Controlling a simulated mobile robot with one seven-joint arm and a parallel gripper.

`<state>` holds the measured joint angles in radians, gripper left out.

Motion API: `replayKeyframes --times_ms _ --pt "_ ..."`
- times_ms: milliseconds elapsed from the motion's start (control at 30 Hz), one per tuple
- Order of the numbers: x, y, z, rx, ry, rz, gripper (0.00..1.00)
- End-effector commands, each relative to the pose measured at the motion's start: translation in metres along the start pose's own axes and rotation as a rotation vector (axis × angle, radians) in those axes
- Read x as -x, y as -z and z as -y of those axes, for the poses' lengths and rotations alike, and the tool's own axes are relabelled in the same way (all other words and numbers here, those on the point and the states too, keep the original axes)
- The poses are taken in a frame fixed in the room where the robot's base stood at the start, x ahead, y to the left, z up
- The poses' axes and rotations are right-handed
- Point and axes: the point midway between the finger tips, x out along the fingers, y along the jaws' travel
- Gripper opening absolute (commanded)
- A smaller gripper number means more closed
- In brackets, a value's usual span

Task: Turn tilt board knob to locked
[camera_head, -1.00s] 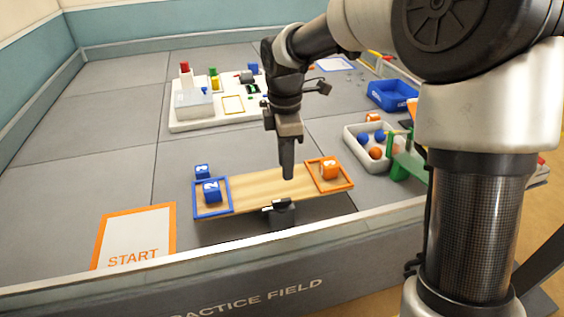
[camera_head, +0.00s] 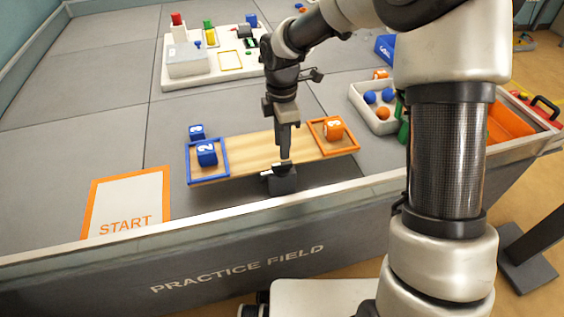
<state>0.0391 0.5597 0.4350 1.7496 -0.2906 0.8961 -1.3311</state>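The tilt board (camera_head: 250,151) is a wooden plank with a blue frame at its left end and an orange frame at its right end. It rests on a dark stand near the field's front wall. The dark knob (camera_head: 276,170) sits at the front middle of the board, on the stand. My gripper (camera_head: 285,157) points down over the middle of the board, with its tip right by the knob. Its fingers look close together from this side. I cannot tell whether it touches the knob.
A white tray (camera_head: 362,114) with balls stands at right. A START mat (camera_head: 127,203) lies at front left. The field's front wall (camera_head: 240,262) runs close before the board.

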Motion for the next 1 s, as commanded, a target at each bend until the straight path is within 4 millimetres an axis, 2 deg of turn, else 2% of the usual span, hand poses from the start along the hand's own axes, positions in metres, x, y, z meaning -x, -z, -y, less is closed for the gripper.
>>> replayKeyframes --times_ms 33,100,300,467,733,933,1000 --pt "-0.015 0.000 0.001 0.001 0.005 -0.001 0.31" --pt "-0.028 0.000 0.001 -0.001 0.003 0.000 0.31" --pt "-0.055 0.000 0.000 0.000 0.001 0.000 0.31" --pt "-0.063 0.000 0.000 0.000 0.001 0.000 0.31" --pt "-0.064 0.000 0.000 -0.001 0.000 0.000 0.31" --pt "-0.063 0.000 0.000 -0.001 0.000 0.000 0.00" --pt "-0.063 0.000 0.000 -0.001 0.000 0.000 0.00"
